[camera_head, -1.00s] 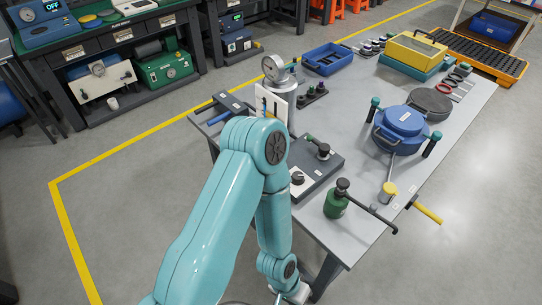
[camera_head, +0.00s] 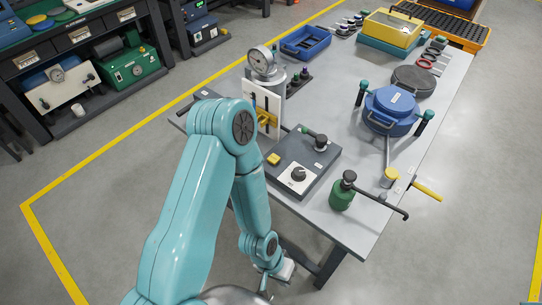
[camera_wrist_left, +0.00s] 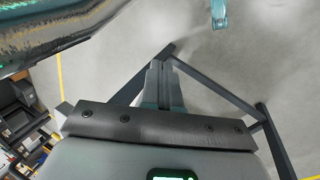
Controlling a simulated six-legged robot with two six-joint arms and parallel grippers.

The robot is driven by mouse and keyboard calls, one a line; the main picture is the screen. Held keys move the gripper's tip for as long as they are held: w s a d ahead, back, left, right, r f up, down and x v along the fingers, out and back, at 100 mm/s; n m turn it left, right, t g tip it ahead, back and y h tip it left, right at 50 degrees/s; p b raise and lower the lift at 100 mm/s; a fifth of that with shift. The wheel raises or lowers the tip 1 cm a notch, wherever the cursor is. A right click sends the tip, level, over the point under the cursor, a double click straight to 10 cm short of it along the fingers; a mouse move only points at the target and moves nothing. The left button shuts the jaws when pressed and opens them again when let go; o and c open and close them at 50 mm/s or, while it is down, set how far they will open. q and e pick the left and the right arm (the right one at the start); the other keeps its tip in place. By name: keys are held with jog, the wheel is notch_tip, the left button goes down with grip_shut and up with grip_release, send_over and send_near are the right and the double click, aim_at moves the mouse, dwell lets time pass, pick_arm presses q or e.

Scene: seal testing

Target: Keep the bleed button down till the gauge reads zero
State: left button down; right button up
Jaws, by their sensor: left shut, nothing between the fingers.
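A round gauge (camera_head: 261,58) tops a grey metal cylinder behind a white slotted plate (camera_head: 258,112) on the table; its reading is too small to tell. A grey control box (camera_head: 318,157) carries a yellow button (camera_head: 273,158), a round knob (camera_head: 298,174) and a fitting with a dark cap (camera_head: 320,142). I cannot tell whether the yellow button is the bleed button. My left gripper (camera_head: 284,270) hangs low beyond the table's near edge, below and apart from the box. In the left wrist view its fingers (camera_wrist_left: 159,73) are shut and empty, over floor and dark frame bars.
The grey table (camera_head: 365,215) also holds a green bottle (camera_head: 342,192), a blue lidded vessel (camera_head: 391,110), a blue tray (camera_head: 306,42) and a yellow case (camera_head: 392,29). A yellow handle (camera_head: 427,191) juts past the right edge. Floor is clear left of the table.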

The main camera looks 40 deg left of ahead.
pick_arm(q)
jog(key=w+a+r+n+t+y, duration=0.1)
jog(key=w+a+r+n+t, duration=0.1)
jog(key=w+a+r+n, duration=0.2)
jog(key=w+a+r+n+t+y, duration=0.1)
jog(key=w+a+r+n, duration=0.3)
jog(key=w, duration=0.7)
jog(key=w+a+r+n+t+p, duration=0.1)
jog(key=w+a+r+n+t, duration=0.2)
jog(key=w+a+n, duration=0.4)
jog(key=shift+w+a+r+n+t+y, duration=0.25)
jog(key=shift+r+n, duration=0.2)
jog(key=shift+n, duration=0.5)
jog(key=shift+w+a+r+n+t+y, duration=0.15)
jog(key=shift+w+r+n, duration=0.25)
jog(key=shift+n, duration=0.55)
jog(key=w+a+r+n+t+y, duration=0.1)
jog(key=w+a+r+n+t, duration=0.1)
jog(key=w+a+r+n, duration=0.2)
jog(key=a+r+n, duration=0.2)
jog(key=a+r, duration=0.1)
jog(key=shift+w, duration=0.25)
jog(key=shift+a, duration=0.15)
jog(key=shift+f, duration=0.1)
